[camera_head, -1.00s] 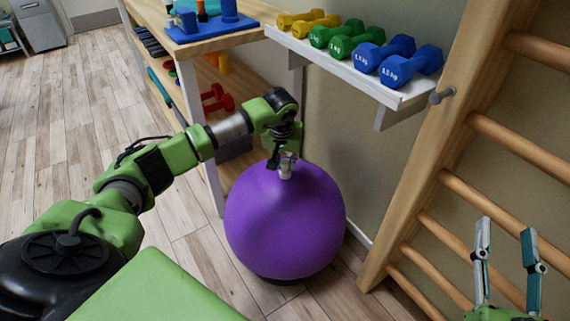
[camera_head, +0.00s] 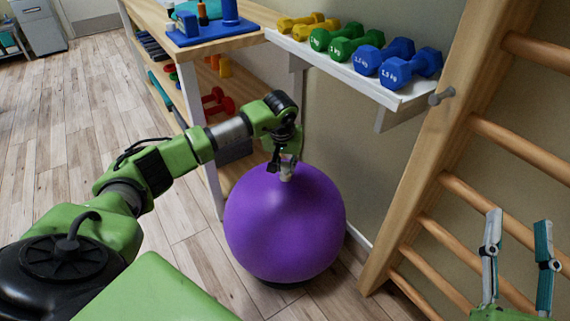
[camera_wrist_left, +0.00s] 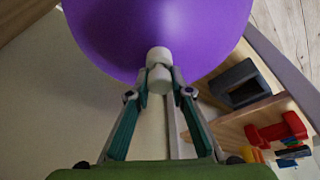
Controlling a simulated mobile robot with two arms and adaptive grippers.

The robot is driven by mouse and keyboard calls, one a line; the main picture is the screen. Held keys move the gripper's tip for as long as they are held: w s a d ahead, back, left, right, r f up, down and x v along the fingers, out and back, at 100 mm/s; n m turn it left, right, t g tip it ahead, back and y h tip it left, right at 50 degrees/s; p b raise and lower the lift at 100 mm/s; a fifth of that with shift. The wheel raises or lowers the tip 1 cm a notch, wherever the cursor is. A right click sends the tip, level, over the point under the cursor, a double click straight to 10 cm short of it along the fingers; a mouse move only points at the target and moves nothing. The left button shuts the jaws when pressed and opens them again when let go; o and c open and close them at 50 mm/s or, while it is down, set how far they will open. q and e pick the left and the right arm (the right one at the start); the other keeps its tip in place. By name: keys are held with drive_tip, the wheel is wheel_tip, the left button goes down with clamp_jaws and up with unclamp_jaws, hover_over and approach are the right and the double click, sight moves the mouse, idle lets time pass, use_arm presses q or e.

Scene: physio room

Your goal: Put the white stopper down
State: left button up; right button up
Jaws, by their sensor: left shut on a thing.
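The white stopper (camera_head: 287,173) is at the top of the purple exercise ball (camera_head: 284,225). My left gripper (camera_head: 284,163) is above the ball and shut on the stopper. In the left wrist view the white stopper (camera_wrist_left: 158,56) sits between the two fingertips of my left gripper (camera_wrist_left: 159,78), with the purple ball (camera_wrist_left: 110,28) right behind it. I cannot tell whether the stopper touches the ball or is just clear of it. My right gripper (camera_head: 518,222) is open and empty at the lower right, in front of the wall bars.
A white wall shelf (camera_head: 385,85) holds yellow, green and blue dumbbells. A wooden shelf unit (camera_head: 200,52) with a blue mat on top stands left of the ball. Wooden wall bars (camera_head: 425,150) rise on the right. The wood floor (camera_head: 75,130) at left is clear.

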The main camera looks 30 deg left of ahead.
use_arm(q)
drive_tip(key=shift+s+d+f, duration=0.15)
drive_tip(key=shift+s+f, duration=0.05)
drive_tip(key=shift+f, duration=0.3)
drive_tip(key=shift+s+d+f, duration=0.1)
drive_tip(key=shift+s+f, duration=0.1)
drive_tip(key=shift+f, duration=0.3)
drive_tip(key=o, duration=1)
drive_tip(key=shift+w+f, duration=0.25)
drive_tip(key=shift+f, duration=0.2)
drive_tip(key=shift+r, duration=0.2)
drive_tip(key=shift+r, duration=0.15)
